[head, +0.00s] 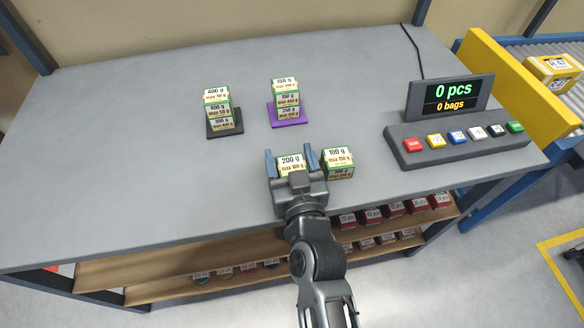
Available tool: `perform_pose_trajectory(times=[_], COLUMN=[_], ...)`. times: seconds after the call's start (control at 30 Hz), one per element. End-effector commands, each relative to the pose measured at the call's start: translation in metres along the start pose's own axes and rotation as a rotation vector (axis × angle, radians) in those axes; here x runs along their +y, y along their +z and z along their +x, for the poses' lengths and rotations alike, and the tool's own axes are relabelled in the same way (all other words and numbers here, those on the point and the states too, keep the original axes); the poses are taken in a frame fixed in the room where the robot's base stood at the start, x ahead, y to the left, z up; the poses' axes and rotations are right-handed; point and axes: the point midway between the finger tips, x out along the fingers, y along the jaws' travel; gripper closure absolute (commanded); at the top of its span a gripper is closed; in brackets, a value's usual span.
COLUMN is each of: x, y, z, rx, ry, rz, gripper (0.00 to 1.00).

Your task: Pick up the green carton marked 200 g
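The green carton marked 200 g (291,163) is near the front edge of the table, with its white and yellow label facing me. My gripper (291,161) is at this carton, one blue finger on its left side and one on its right. I cannot tell whether the fingers touch it. The gripper body hides the carton's lower part, so I cannot tell whether it rests on the table or on something else. A green carton marked 100 g (338,156) stands close to the right of my right finger, with another label showing below it.
Carton stacks stand farther back on a black mat (212,134) and a purple mat (274,122). A button panel with a display (450,92) is at the right. The table (120,150) is clear at the left. A yellow-sided conveyor (520,85) lies beyond the right edge.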

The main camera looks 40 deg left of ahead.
Motion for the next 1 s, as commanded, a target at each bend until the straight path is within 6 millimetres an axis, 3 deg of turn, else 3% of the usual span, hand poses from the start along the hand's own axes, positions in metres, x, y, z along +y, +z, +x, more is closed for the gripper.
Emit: perform_pose_trajectory(times=[0.47,0.9,1.0], x=[0.0,0.001,0.0], y=[0.0,-0.003,-0.001], z=[0.0,0.0,-0.012], rx=[0.0,0.001,0.0], ry=[0.0,0.001,0.001], rz=[0.0,-0.001,0.0], gripper=[0.75,0.76,0.76])
